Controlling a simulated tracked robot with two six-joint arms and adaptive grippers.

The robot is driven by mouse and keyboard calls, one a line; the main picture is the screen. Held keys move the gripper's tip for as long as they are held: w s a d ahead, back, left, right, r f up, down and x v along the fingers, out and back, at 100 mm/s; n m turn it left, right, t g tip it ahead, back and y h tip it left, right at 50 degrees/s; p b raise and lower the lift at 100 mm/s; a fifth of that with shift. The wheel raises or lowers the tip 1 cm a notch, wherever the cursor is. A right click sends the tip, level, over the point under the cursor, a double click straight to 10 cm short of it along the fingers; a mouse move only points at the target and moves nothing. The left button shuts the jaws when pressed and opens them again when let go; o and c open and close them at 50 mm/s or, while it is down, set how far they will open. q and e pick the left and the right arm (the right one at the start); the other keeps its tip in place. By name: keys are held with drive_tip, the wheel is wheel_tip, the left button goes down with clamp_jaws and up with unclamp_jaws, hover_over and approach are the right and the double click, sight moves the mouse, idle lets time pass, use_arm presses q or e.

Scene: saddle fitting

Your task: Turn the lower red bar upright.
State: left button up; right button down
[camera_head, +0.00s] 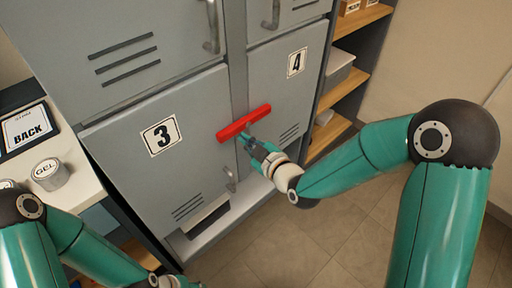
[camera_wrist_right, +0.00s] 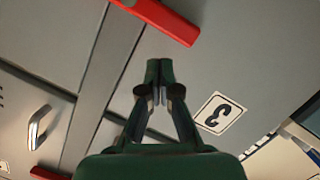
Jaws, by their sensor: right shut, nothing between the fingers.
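The lower red bar (camera_head: 243,123) lies nearly level, slightly tilted, across the seam between locker doors 3 and 4. In the right wrist view, which is turned about upside down, it shows at the top (camera_wrist_right: 160,18). My right gripper (camera_head: 248,140) is just below the bar in the head view, shut and empty. In the wrist view its fingertips (camera_wrist_right: 160,75) are apart from the bar in the picture; whether they touch the door cannot be told.
Doors 3 (camera_head: 160,136) and 4 (camera_head: 297,63) are shut. A handle (camera_head: 230,180) sticks out of door 3 below the bar. Open shelves (camera_head: 350,80) stand at the right. A counter (camera_head: 75,190) with a GEL jar (camera_head: 50,173) is at the left.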

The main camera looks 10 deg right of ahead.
use_arm(q)
drive_tip(key=shift+f, duration=0.2)
use_arm(e)
drive_tip(key=shift+v, duration=2.15)
drive_tip(key=shift+d, duration=0.15)
drive_tip(key=s+d+f+m+g+h, duration=0.1)
drive_tip(key=s+f+m+g, duration=0.3)
drive_tip(key=f, duration=0.6)
drive_tip(key=s+f+m+g+h, duration=0.1)
drive_tip(key=s+f+m+g, duration=0.3)
drive_tip(key=f, duration=0.7)
use_arm(q)
drive_tip(key=shift+d, duration=0.1)
use_arm(e)
drive_tip(key=s+f+m+g, duration=0.5)
drive_tip(key=s+f, duration=0.5)
drive_tip(key=s, duration=0.4)
drive_tip(key=shift+s+g, duration=0.35)
drive_tip(key=shift+g, duration=0.15)
drive_tip(key=shift+f, duration=0.1)
